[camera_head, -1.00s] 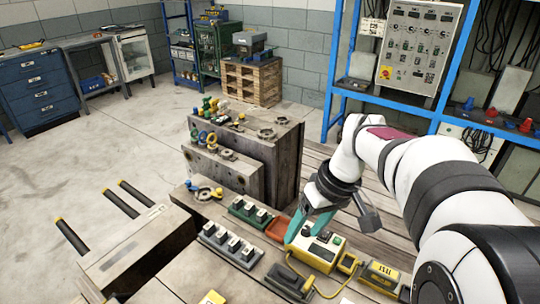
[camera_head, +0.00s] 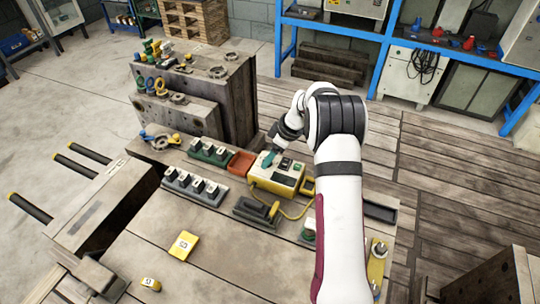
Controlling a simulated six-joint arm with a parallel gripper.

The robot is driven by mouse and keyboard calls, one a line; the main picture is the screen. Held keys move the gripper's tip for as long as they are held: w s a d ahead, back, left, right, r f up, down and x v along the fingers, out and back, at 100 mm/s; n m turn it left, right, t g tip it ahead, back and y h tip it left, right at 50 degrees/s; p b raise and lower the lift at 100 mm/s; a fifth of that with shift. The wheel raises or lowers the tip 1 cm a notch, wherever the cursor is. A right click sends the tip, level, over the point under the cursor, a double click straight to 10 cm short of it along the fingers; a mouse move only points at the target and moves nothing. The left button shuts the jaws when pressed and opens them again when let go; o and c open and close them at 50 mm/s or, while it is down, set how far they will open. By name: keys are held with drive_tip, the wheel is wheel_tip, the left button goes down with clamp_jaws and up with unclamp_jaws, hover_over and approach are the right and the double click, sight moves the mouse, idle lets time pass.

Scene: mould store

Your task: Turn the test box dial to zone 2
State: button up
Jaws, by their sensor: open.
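The test box (camera_head: 288,187) is a yellow box with a pale top and dark panels, standing on the wooden bench. My gripper (camera_head: 267,160) has teal fingers and points down at the back left part of the box top. It is open. One finger shows clearly; the other is hard to make out. I cannot tell whether the fingers touch the box or stand around the dial. The dial and its zone marks are hidden or too small to read.
An orange-red tray (camera_head: 241,163) stands close left of the box. Two rows of switch blocks, green-based (camera_head: 208,152) and grey-based (camera_head: 195,188), stand further left. A black device (camera_head: 256,211) with a yellow cable lies in front.

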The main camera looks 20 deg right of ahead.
drive_tip(key=shift+a+f, duration=0.1)
drive_tip(key=shift+f, duration=0.2)
clamp_jaws()
idle(0.4)
